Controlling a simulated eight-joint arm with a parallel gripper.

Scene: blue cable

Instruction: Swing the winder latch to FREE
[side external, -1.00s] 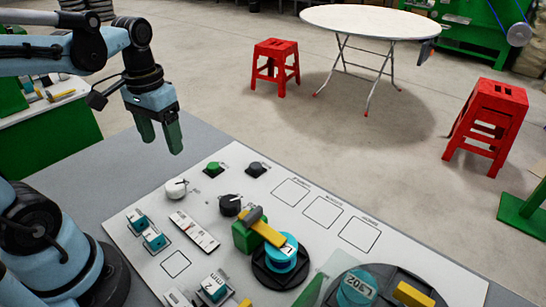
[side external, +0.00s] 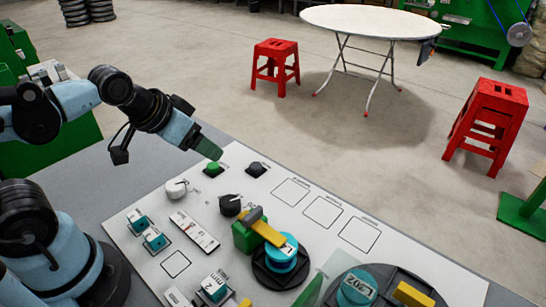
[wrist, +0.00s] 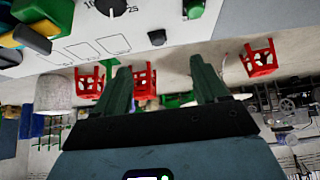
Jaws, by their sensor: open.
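A yellow lever (side external: 262,227) with a dark grip at its upper end lies over a green block (side external: 244,236) on the white panel and points to the teal spool marked 1 (side external: 284,249). It looks like the winder latch; I cannot read a FREE mark. Part of the yellow lever (wrist: 32,38) shows at the upper left of the wrist view. My gripper (side external: 214,151) is open and empty, tilted above the panel's back left edge, apart from the lever. Both of its fingers (wrist: 160,64) show spread in the wrist view.
Near my gripper are a green button (side external: 213,168), a dark button (side external: 256,169), a white knob (side external: 176,189) and a black knob (side external: 231,205). A larger teal spool (side external: 357,288) and teal switches (side external: 153,239) share the panel. The panel's outlined squares are clear.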

